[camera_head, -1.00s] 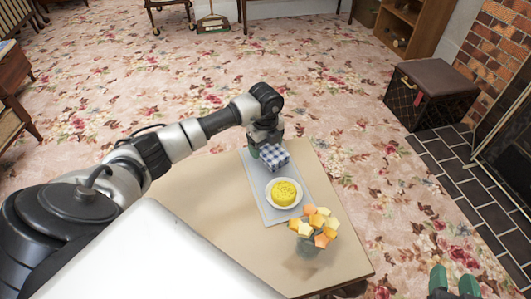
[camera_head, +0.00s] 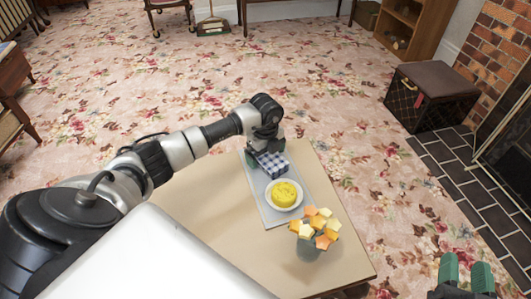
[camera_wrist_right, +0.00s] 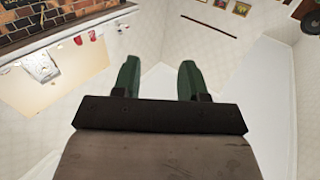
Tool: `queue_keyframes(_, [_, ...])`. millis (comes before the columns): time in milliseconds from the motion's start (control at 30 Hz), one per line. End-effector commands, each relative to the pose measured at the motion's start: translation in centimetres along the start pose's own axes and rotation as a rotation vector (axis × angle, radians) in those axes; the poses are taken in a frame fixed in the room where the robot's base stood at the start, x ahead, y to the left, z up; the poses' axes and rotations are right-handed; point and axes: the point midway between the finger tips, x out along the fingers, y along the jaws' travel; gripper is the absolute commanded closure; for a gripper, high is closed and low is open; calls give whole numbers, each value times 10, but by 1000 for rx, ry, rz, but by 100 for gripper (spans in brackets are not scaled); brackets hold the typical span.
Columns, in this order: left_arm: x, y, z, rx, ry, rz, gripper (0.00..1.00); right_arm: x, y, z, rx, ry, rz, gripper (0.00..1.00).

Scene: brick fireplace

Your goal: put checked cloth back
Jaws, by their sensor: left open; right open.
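The blue and white checked cloth (camera_head: 272,164), a small box-shaped bundle, sits at the far end of a grey tray (camera_head: 265,212) on the table. My left gripper (camera_head: 265,153) is at the cloth's far left side, with its fingers open and partly hidden by the wrist and the cloth. I cannot tell whether they touch it. My right gripper (camera_head: 465,280) is open and empty at the lower right, away from the table. Its two green fingers also show apart in the right wrist view (camera_wrist_right: 160,82).
A white plate (camera_head: 297,203) with a round yellow cake (camera_head: 284,193) is on the tray next to the cloth. A vase of orange and yellow flowers (camera_head: 314,228) stands at the near right. The table's left part (camera_head: 205,205) is clear. A dark box stool (camera_head: 430,95) stands by the fireplace.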

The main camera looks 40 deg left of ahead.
Motion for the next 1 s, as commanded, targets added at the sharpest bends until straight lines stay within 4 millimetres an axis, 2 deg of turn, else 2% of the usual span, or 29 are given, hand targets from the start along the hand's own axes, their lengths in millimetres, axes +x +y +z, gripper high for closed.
queue_keyframes(200, [-4,0,0,0,0,0,3,0,0,0,0,-12,0,57])
queue_keyframes(467, [-36,0,1,0,-1,-2,3,-11,6,30,-4,-262,17,57])
queue_keyframes(700, [-75,0,1,1,-1,-3,3,-36,13,62,-4,-558,34,57])
queue_keyframes(1000, [-114,0,0,0,-1,-1,3,-71,18,87,0,-842,52,57])
